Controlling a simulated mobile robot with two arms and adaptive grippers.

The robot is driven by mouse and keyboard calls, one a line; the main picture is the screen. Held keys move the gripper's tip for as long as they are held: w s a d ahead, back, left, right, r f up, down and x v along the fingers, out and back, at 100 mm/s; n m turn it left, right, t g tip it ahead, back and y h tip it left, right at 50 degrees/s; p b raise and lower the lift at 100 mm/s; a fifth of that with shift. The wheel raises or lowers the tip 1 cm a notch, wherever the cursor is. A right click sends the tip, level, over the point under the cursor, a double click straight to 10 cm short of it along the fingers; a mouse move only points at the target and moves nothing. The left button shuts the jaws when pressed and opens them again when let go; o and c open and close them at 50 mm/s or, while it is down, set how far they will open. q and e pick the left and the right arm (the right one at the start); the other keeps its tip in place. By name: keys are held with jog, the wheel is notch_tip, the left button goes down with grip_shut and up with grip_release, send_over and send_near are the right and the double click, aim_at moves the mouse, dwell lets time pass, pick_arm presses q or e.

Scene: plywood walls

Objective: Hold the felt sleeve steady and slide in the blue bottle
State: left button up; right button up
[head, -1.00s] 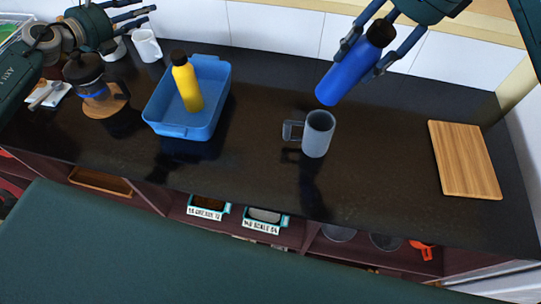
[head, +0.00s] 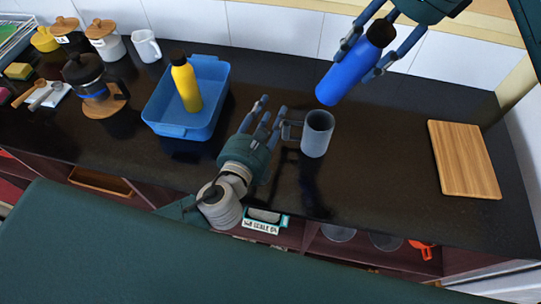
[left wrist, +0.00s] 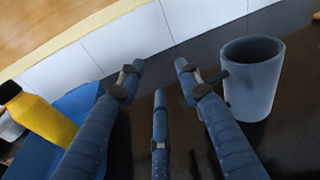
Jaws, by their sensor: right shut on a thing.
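The grey felt sleeve (head: 318,134) stands upright on the dark counter, open at the top, with a loop handle on its left side. It shows at the right of the left wrist view (left wrist: 252,85). My left gripper (head: 272,112) is open just left of the sleeve, fingers spread and empty. One finger is close to the handle; I cannot tell if they touch. My right gripper (head: 358,62) is shut on the blue bottle (head: 345,82), which has a black cap. The bottle is tilted, held above and slightly right of the sleeve.
A blue bin (head: 207,115) with a yellow bottle (head: 187,85) in it stands left of my left gripper. A wooden board (head: 464,160) lies at the right. A coffee press (head: 90,78), jars and a white jug (head: 145,46) stand further left. Counter between sleeve and board is clear.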

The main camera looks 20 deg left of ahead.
aim_at(283, 135)
pick_arm(q)
jog(key=s+d+f+g, duration=0.1)
jog(key=s, duration=0.2)
jog(key=s+d+f+m+g, duration=0.1)
jog(key=s, duration=0.2)
jog(key=s+d+f, duration=0.1)
jog(key=s, duration=0.2)
jog(key=shift+s+f+g, duration=0.15)
jog(key=shift+f+g, duration=0.25)
pick_arm(e)
jog(key=shift+r, duration=0.1)
pick_arm(q)
jog(key=shift+s+f+m, duration=0.1)
jog(key=shift+f+m, duration=0.05)
jog(key=shift+m, duration=0.15)
jog(key=x, duration=1.1)
jog(key=shift+w+a+f, duration=0.15)
jog(key=shift+w+f, duration=0.05)
jog(key=shift+w, duration=0.15)
jog(key=shift+c, duration=0.3)
